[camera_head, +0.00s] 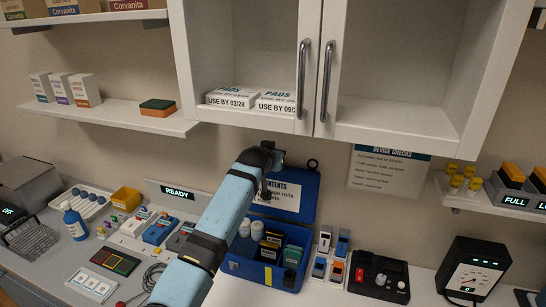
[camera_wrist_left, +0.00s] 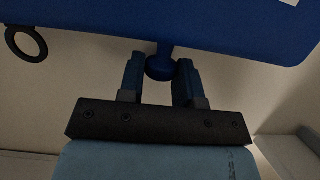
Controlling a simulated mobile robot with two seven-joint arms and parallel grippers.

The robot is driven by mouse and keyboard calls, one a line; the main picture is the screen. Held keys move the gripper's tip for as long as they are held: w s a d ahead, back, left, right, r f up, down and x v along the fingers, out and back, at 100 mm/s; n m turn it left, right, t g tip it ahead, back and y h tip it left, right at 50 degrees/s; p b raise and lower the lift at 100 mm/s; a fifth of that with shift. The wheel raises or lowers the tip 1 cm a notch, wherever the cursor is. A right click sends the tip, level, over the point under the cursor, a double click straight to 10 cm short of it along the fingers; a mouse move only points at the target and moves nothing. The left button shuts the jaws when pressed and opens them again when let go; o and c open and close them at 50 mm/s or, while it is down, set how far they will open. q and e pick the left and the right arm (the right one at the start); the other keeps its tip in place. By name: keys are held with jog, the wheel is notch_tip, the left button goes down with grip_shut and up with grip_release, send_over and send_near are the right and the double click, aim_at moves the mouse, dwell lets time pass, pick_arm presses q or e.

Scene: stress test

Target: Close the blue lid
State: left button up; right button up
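The blue lid (camera_head: 308,203) stands raised at the back of the blue box (camera_head: 240,266), with a white contents label on its inner face. The open box holds white bottles and several small packs. My left gripper (camera_head: 277,160) is at the lid's upper edge, partly hidden by its own arm. In the left wrist view, the lid (camera_wrist_left: 225,28) fills the top and has a round blue knob (camera_wrist_left: 159,67) at its edge. My right gripper is not in view.
A wall cabinet (camera_head: 400,123) with open-looking doors hangs just above the lid. Small coloured cartridges (camera_head: 329,255) and a black device (camera_head: 378,277) stand right of the box. Trays and devices such as the READY unit (camera_head: 177,193) crowd the counter left of my arm.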

pick_arm(q)
grip_shut()
jog(key=shift+s+a+f, duration=0.1)
jog(key=shift+s+a, duration=0.15)
jog(key=shift+s, duration=0.3)
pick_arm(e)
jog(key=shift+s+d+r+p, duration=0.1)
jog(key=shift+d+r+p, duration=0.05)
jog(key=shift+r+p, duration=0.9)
pick_arm(q)
jog(key=s+a+f+t, duration=0.1)
jog(key=s+a+f, duration=0.1)
jog(key=s, duration=0.3)
jog(key=s+a+f+t+h, duration=0.1)
jog(key=s+a, duration=0.1)
jog(key=s, duration=0.4)
jog(key=shift+a+f, duration=0.25)
jog(key=shift+f, duration=0.15)
